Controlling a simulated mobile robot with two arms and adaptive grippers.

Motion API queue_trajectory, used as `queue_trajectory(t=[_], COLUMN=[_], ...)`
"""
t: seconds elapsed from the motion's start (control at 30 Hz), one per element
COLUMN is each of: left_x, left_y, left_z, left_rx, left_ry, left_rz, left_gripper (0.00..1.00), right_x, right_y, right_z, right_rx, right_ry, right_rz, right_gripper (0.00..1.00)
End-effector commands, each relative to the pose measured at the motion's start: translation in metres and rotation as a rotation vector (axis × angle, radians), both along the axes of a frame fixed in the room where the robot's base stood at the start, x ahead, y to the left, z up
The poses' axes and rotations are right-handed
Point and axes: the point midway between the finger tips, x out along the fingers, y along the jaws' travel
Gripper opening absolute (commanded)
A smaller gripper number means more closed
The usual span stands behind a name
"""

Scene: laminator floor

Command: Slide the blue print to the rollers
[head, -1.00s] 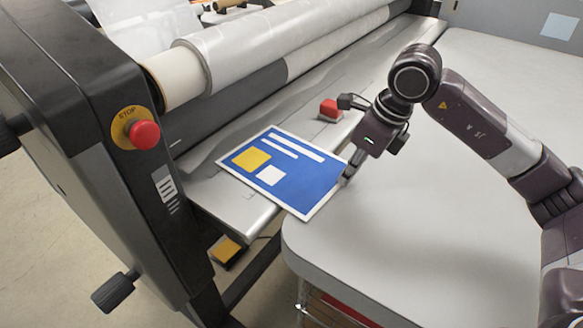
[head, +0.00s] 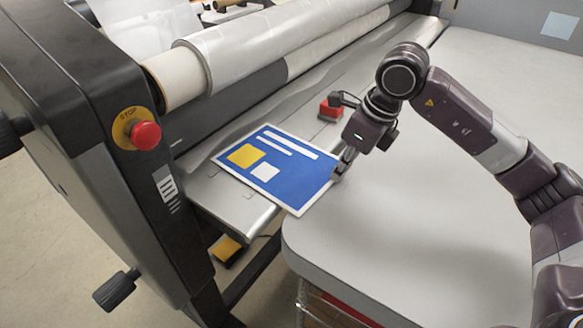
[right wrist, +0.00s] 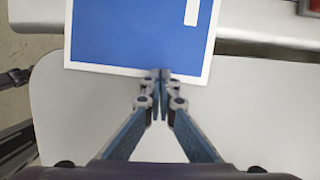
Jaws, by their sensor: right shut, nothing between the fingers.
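The blue print (head: 290,182) is a flat sheet with a white border, a yellow square, a white square and white bars. It lies mostly on the laminator's metal feed bed (head: 232,207), its near right end over the grey table's edge. The rollers (head: 270,95) are beyond it, with a gap of bed between. My right gripper (head: 341,172) is shut and empty, its fingertips at the print's near right edge. In the right wrist view the closed fingertips (right wrist: 161,76) meet the white border of the print (right wrist: 140,30). My left gripper is not in view.
The grey table (head: 440,200) is clear around my right arm. A red stop button (head: 145,135) is on the black side housing (head: 100,100). A yellow pedal (head: 226,249) is on the floor.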

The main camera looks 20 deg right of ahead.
Motion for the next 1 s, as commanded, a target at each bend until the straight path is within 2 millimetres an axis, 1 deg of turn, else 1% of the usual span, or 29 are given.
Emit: queue_trajectory(t=[0.17,1.0], left_x=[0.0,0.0], left_y=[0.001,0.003], left_z=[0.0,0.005], left_rx=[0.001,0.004], left_ry=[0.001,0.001], left_rz=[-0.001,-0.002], left_gripper=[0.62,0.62], right_x=[0.001,0.017], right_y=[0.001,0.014], right_z=[-0.001,-0.001], right_rx=[0.0,0.0], right_ry=[0.002,0.003], right_rz=[0.0,0.001], right_gripper=[0.0,0.0])
